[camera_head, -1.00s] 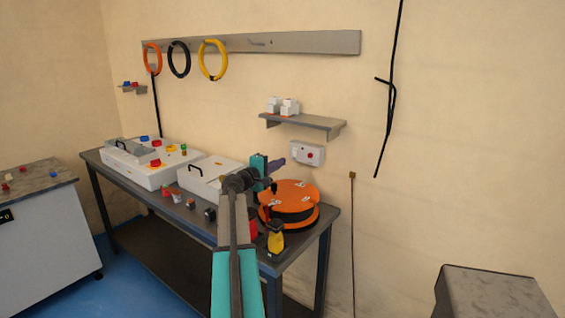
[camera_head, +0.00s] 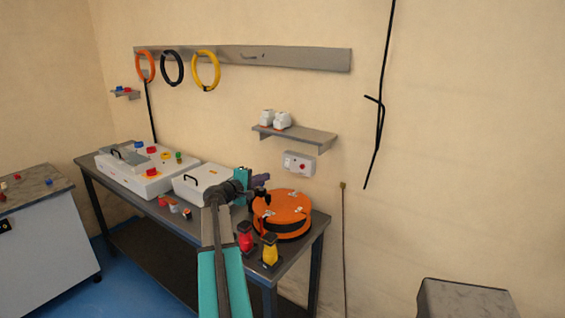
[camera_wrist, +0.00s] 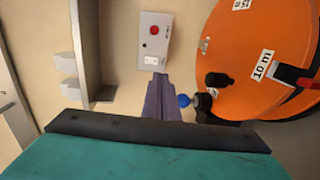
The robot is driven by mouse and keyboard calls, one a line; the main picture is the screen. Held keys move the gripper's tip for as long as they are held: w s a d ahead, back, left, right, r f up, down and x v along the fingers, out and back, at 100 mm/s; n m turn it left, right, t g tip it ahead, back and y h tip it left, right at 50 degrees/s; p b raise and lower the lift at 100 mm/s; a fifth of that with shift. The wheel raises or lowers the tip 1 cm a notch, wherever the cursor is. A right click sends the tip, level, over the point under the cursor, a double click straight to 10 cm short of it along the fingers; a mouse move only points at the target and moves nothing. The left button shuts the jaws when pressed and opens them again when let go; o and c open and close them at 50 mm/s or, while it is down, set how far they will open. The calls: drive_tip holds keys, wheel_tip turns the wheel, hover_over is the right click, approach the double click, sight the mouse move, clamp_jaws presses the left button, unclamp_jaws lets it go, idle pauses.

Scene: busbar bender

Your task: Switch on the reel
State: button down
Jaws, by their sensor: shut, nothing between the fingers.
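The orange cable reel (camera_head: 284,209) lies flat at the right end of the workbench. In the wrist view its orange top (camera_wrist: 250,45) fills the right side, with white labels, one reading "10 m", and a black knob (camera_wrist: 217,79). A white wall box (camera_head: 299,163) with a red button is mounted above and behind the reel; it also shows in the wrist view (camera_wrist: 153,42). My gripper (camera_head: 263,181) has purple fingers, shut and empty, in front of the wall below left of the box. In the wrist view the fingers (camera_wrist: 160,88) point toward the box, apparently not touching it.
A grey shelf (camera_head: 295,136) with white pieces is above the box. A red lamp-like item (camera_head: 245,238) and a yellow one (camera_head: 269,250) stand at the bench front. A white case (camera_head: 193,183) and a control panel (camera_head: 150,172) are left. A grey block (camera_head: 465,300) stands right.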

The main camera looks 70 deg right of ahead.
drive_tip(key=shift+w+a+r+p, duration=0.1)
drive_tip(key=shift+w+r+p, duration=0.3)
drive_tip(key=shift+r, duration=0.1)
drive_tip(key=shift+s, duration=0.1)
drive_tip(key=p, duration=0.5)
approach(287, 166)
drive_tip(key=r+x, duration=0.1)
drive_tip(key=x, duration=0.3)
drive_tip(key=shift+s+d+f+p, duration=0.15)
drive_tip(key=shift+d+f+p, duration=0.15)
drive_tip(key=shift+d, duration=0.3)
drive_tip(key=shift+s+d+f+p, duration=0.2)
drive_tip(key=shift+d+f+p, duration=0.1)
drive_tip(key=shift+d, duration=0.25)
